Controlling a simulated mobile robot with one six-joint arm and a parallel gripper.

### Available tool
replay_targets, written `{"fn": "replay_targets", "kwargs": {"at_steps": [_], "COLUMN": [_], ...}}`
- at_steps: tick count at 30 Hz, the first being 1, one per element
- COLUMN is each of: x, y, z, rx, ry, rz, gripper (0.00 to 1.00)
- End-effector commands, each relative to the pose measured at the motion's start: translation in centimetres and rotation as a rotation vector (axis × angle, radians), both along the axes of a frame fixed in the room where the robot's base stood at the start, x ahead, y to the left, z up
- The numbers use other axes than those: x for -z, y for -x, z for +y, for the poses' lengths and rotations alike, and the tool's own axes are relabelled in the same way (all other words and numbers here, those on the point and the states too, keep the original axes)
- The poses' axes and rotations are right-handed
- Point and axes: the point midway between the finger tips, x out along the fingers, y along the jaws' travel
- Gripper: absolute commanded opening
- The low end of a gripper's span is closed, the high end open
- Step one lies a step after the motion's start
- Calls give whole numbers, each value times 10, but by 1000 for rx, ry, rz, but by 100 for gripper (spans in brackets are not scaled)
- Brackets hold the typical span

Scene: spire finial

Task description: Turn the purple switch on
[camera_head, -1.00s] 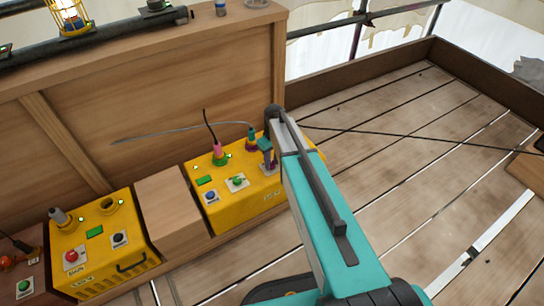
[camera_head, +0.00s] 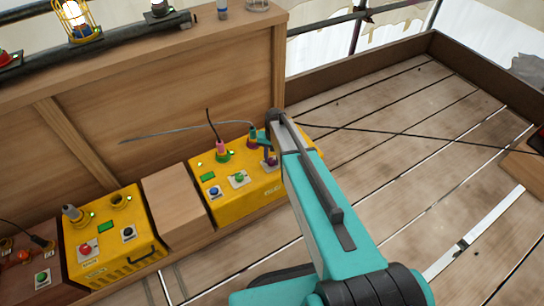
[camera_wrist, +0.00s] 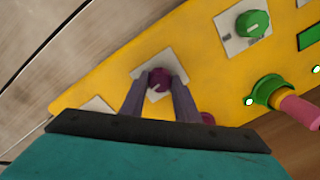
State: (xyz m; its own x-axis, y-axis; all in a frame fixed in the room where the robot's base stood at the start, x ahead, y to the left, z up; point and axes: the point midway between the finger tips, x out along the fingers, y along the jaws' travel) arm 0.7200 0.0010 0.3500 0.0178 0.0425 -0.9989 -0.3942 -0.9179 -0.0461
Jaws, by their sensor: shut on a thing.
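The purple switch (camera_wrist: 159,79) is a round knob on a pale square plate on the yellow box (camera_wrist: 215,85). In the wrist view my gripper (camera_wrist: 160,82) has its two fingers on either side of the knob, closed on it. In the head view my gripper (camera_head: 266,150) is at the right part of the yellow box (camera_head: 232,196), and my arm hides part of the box. The knob's pointer direction is hard to make out.
A green knob (camera_wrist: 252,23) sits beside the purple one. A pink plug (camera_wrist: 300,110) stands in a green socket (camera_wrist: 270,92) nearby. A second yellow box (camera_head: 115,240) with red and black knobs is to the left, past a wooden block (camera_head: 175,205). Open plank floor (camera_head: 420,160) lies right.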

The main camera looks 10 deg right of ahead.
Motion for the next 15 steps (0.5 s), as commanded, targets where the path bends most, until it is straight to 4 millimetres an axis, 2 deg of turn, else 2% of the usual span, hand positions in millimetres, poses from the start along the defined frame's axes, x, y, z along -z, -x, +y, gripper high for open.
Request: {"fn": "replay_targets", "kwargs": {"at_steps": [7, 15], "x": [-1, 0], "y": [0, 0], "z": [1, 1], "rx": [136, 192], "ry": [0, 0], "rz": [0, 0], "gripper": [6, 6]}}
